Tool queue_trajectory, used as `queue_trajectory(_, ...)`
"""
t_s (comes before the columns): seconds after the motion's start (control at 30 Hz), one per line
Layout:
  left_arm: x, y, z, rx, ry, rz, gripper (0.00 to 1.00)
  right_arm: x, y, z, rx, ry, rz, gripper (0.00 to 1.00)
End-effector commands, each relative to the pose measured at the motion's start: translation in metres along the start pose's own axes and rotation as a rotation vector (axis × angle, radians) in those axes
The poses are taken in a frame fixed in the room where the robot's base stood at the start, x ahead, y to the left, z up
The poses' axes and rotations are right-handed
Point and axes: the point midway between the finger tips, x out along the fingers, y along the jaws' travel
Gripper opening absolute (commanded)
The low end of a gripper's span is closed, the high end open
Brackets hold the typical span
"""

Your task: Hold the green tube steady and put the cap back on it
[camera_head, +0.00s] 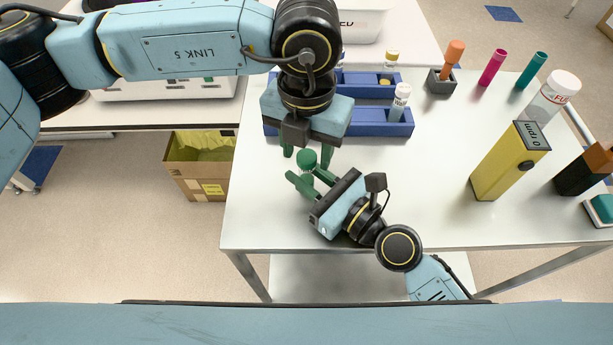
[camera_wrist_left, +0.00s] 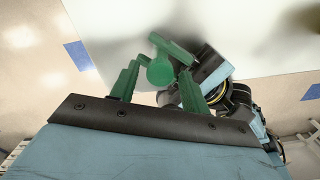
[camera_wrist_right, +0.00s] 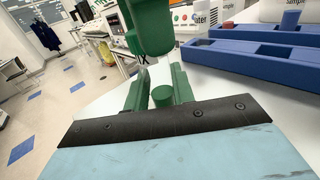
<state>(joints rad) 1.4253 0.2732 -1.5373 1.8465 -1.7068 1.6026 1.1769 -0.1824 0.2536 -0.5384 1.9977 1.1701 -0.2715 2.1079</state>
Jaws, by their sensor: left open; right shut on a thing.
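A green round top (camera_head: 307,159), apparently of the green tube, stands at the right fingertips. My right gripper (camera_head: 312,181), coming from the lower right, is shut on the green tube. My left gripper (camera_head: 307,153) comes from above with its fingers open on either side of the green top. The left wrist view shows the round green top (camera_wrist_left: 160,70) between the spread left fingers, with the right gripper behind it. In the right wrist view, green parts (camera_wrist_right: 150,30) rise close above the right fingers. I cannot tell whether the cap sits on the tube; the tube body is mostly hidden.
A blue rack (camera_head: 395,128) with a few tubes stands behind the grippers. A yellow device (camera_head: 508,160) reading 0 rpm, a white-capped bottle (camera_head: 549,97) and coloured tubes stand at the right. The white table (camera_head: 420,210) is clear in front of these.

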Motion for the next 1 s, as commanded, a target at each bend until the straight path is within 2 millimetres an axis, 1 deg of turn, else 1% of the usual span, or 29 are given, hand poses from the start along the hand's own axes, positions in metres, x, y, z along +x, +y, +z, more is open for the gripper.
queue_trajectory(0.27, 0.0021, 0.0002, 0.0001, 0.0, 0.0, 0.0, 0.46, 0.0, 0.0, -0.0001, 0.0, 0.0, 0.0, 0.0)
queue_trajectory(0.3, 0.002, 0.0003, 0.0001, 0.0, 0.0, 0.0, 0.45, 0.0, 0.0, -0.0001, 0.0, 0.0, 0.0, 0.0)
queue_trajectory(0.63, 0.0019, 0.0003, 0.0001, 0.0, 0.0, 0.001, 0.02, 0.0, 0.0, -0.0001, 0.0, 0.0, 0.0, 0.0)
queue_trajectory(0.77, 0.0018, 0.0003, 0.0001, 0.011, 0.0, 0.001, 0.01, -0.0001, 0.0, -0.0001, 0.0, 0.0, 0.0, 0.0)
queue_trajectory(0.83, 0.0019, 0.0004, 0.0001, 0.055, 0.0, 0.001, 0.01, -0.0001, 0.0, -0.0001, 0.0, 0.0, 0.0, 0.0)
queue_trajectory(0.93, 0.0019, 0.0004, 0.0001, 0.191, 0.0, 0.001, 0.01, -0.0001, 0.0, -0.0001, 0.0, 0.0, 0.0, 0.0)
queue_trajectory(1.0, 0.002, 0.0004, 0.0002, 0.324, 0.0, 0.002, 0.01, -0.0001, 0.0, -0.0001, 0.0, 0.0, 0.0, 0.0)
